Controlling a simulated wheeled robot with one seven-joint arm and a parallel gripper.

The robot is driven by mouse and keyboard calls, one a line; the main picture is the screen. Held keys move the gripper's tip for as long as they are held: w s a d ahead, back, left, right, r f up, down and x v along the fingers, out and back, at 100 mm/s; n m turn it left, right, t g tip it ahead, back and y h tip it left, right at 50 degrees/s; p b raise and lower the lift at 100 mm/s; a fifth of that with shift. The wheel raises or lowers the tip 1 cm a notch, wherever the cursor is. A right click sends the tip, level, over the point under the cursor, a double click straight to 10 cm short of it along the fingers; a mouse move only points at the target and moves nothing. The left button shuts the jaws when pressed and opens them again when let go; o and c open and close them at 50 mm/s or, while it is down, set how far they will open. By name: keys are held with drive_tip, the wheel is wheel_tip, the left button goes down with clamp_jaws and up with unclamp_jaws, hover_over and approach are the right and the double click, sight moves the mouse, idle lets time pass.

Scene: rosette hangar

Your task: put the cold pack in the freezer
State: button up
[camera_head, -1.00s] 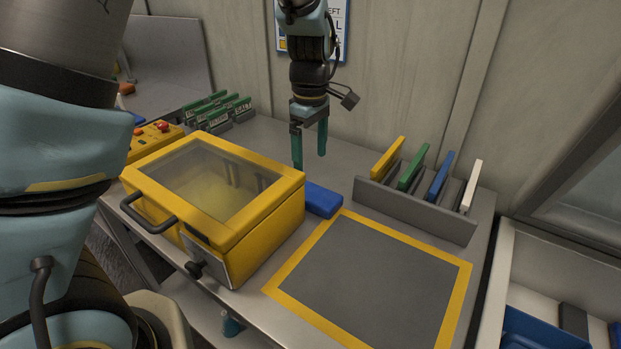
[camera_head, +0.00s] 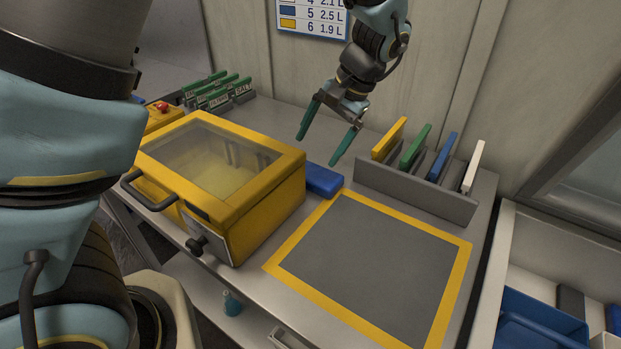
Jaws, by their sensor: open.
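A flat blue block (camera_head: 324,181), which looks like the cold pack, lies on the bench between the yellow box and the framed grey mat. Its left part is hidden by the box. My gripper (camera_head: 317,150) is open and empty, above and behind the blue block, its fingers tilted down to the left. No freezer is labelled. A yellow box (camera_head: 238,213) with a closed glazed lid and a front handle stands left of the block. A white open-topped bin (camera_head: 545,255) at the lower right holds a blue tray (camera_head: 540,325); I cannot tell which is the freezer.
A grey rack (camera_head: 415,193) with yellow, green, blue and white plates stands behind the yellow-edged mat (camera_head: 365,265). Green labelled cards (camera_head: 218,92) stand at the back left. The mat is clear. A wall chart (camera_head: 312,17) hangs behind the arm.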

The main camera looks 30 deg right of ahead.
sight(310, 171)
drive_tip(key=f+m+t, duration=0.1)
drive_tip(key=m, duration=0.3)
drive_tip(key=s+d+f+m+t+b, duration=0.1)
drive_tip(key=m, duration=0.2)
drive_tip(key=d+f+m+t+y+b, duration=0.1)
drive_tip(key=m, duration=0.3)
drive_tip(key=shift+s+m, duration=0.2)
drive_tip(key=shift+m, duration=0.1)
drive_tip(key=m, duration=0.2)
drive_tip(key=d+m+t, duration=0.1)
drive_tip(key=m, duration=0.1)
drive_tip(key=m+t, duration=0.1)
drive_tip(key=m, duration=0.1)
drive_tip(key=shift+s+d+f+b, duration=0.15)
drive_tip(key=shift+s+d+b, duration=0.15)
drive_tip(key=shift+d, duration=0.1)
drive_tip(key=shift+w+f, duration=0.1)
drive_tip(key=shift+w, duration=0.05)
drive_tip(key=shift+m+h, duration=0.3)
drive_tip(key=p+x, duration=0.3)
drive_tip(key=x, duration=0.7)
drive_tip(key=shift+w+a+f, duration=0.1)
drive_tip(key=shift+a, duration=0.1)
clamp_jaws()
